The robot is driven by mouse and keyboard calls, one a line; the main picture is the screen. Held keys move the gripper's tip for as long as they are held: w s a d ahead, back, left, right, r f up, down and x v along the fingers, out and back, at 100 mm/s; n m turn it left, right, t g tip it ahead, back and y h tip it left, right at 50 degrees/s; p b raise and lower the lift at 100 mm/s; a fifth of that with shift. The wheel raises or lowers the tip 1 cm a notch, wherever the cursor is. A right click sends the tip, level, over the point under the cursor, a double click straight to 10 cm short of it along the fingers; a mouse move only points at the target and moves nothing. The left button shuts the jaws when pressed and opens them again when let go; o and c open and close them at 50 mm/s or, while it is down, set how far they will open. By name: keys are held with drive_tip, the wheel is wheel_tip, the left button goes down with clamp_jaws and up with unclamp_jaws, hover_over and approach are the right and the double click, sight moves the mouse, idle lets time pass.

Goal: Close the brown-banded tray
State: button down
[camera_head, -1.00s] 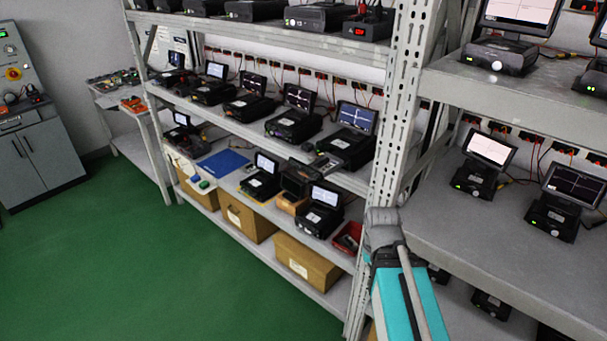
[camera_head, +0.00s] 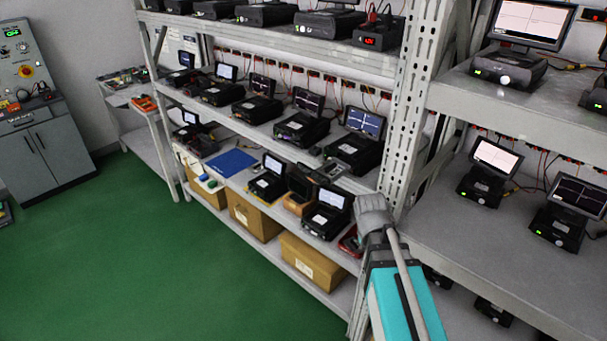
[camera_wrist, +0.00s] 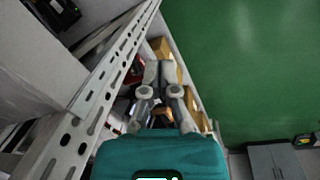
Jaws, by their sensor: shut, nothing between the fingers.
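I cannot make out a brown-banded tray in either view. My gripper (camera_wrist: 160,80) is shut and empty in the wrist view. It points along the lower front of the rack, with a perforated upright to its left and green floor to its right. A blue flat tray or mat (camera_head: 231,161) lies on the rack's lower shelf. A red bin (camera_head: 350,241) on that shelf is partly hidden by my arm.
Testers with screens (camera_head: 327,212) fill the shelves. Cardboard boxes (camera_head: 312,262) stand on the bottom shelf. A perforated upright (camera_head: 405,130) stands close behind my arm. A grey cabinet (camera_head: 45,150) is at the far left. The green floor (camera_head: 150,270) between is clear.

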drive_tip(key=w+a+r+n+t+h+p, duration=0.1)
drive_tip(key=w+a+r+n+p, duration=0.3)
drive_tip(key=a+n, duration=0.3)
drive_tip(key=w+a+r+n+t+h+p, duration=0.1)
drive_tip(key=w+a+r+n+t+p, duration=0.1)
drive_tip(key=w+a+r+n+p, duration=0.2)
drive_tip(key=w+a+r+n+t+h+p, duration=0.1)
drive_tip(key=w+a+r+n+p, duration=0.3)
drive_tip(key=a+r+n, duration=0.5)
drive_tip(key=w+a+n+t, duration=0.1)
drive_tip(key=a+n, duration=0.1)
drive_tip(key=a, duration=0.3)
drive_tip(key=shift+w+a+r+h, duration=0.25)
drive_tip(key=shift+a+h, duration=0.05)
drive_tip(key=shift+a, duration=0.1)
drive_tip(key=shift+f, duration=0.15)
drive_tip(key=w+d+r+b+x, duration=0.1)
drive_tip(key=w+b+x, duration=0.1)
drive_tip(key=b+x, duration=0.6)
drive_tip(key=shift+d+r+x, duration=0.2)
drive_tip(key=shift+d+x, duration=0.1)
drive_tip(key=shift+x, duration=1.9)
drive_tip(key=shift+w, duration=0.1)
